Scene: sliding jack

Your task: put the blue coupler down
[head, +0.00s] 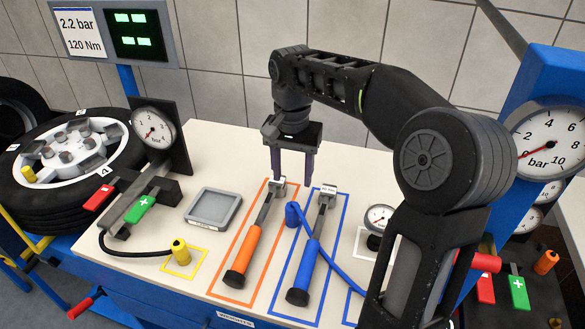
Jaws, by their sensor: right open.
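The blue coupler (292,214) stands about upright on the pale bench top, at the left edge of the blue-outlined area, close to the blue-handled wrench. A blue hose (328,262) runs from it to the lower right, passing by the wrench. My right gripper (292,180) points down with its two fingers apart. In the picture its fingertips are above and behind the coupler, with a gap, near the wrench heads. Nothing shows between the fingers. My left gripper is not in view.
An orange-handled wrench (245,252) and a blue-handled wrench (305,270) lie in outlined areas. A yellow coupler (181,252), a grey tray (213,206) and a small gauge (379,218) are nearby. A wheel (45,208) is at left. My right arm hides part of the bench's right side.

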